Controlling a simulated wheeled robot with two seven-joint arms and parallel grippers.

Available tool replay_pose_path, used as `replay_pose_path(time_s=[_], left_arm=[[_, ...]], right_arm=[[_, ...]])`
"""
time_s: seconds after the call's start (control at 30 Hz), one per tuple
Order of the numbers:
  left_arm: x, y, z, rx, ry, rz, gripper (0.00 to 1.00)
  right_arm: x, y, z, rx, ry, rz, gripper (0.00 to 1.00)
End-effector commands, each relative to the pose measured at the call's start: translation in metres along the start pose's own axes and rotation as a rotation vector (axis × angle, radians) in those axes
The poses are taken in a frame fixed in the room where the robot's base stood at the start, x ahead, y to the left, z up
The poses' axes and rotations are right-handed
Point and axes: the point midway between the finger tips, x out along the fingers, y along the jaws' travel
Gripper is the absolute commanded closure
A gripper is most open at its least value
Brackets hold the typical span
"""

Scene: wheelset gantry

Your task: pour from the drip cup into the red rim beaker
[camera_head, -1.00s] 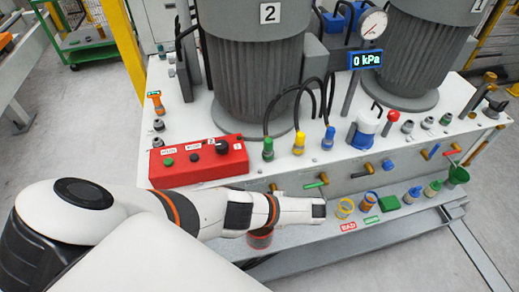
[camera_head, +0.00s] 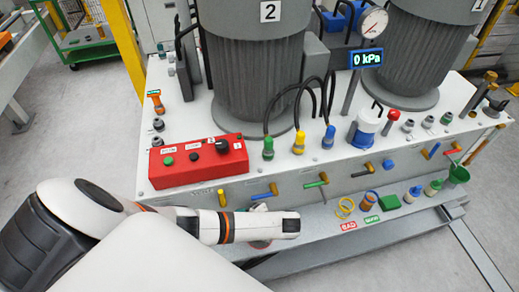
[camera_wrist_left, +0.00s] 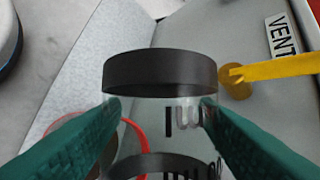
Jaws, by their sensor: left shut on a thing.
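The drip cup (camera_wrist_left: 160,73), a clear cylinder with dark bands, is between the green fingers of my left gripper (camera_wrist_left: 160,120) in the left wrist view. The gripper is shut on it. The VENT label behind runs steeply in this view, so the cup looks tilted against the panel. Its contents cannot be made out. The red rim beaker is behind and beside the cup; its red arc (camera_wrist_left: 56,122) shows beyond the left finger. My right gripper is not seen.
A yellow valve handle (camera_wrist_left: 270,70) is close to the cup's right in the wrist view. Red control box (camera_head: 198,163) stands on the bench above my arm.

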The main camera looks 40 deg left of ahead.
Motion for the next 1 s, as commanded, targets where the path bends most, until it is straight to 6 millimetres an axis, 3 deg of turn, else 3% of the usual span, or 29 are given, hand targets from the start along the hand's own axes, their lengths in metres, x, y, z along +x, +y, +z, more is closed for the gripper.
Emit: replay_pose_path(time_s=[0.47,0.5,0.77,0.93,1.0], left_arm=[[0.022,0.012,0.023,-0.209,0.229,0.087,0.71],[0.019,0.008,0.024,-0.232,0.254,0.095,0.71],[0.018,0.005,0.029,-0.394,0.431,0.164,0.71],[0.029,0.017,0.026,-0.493,0.540,0.205,0.71],[0.025,0.013,0.029,-0.533,0.583,0.222,0.71]], right_arm=[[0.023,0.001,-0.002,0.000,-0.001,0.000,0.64],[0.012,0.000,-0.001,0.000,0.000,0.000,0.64],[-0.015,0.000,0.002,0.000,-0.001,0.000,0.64],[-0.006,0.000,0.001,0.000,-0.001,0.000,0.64],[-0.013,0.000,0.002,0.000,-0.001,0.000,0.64]])
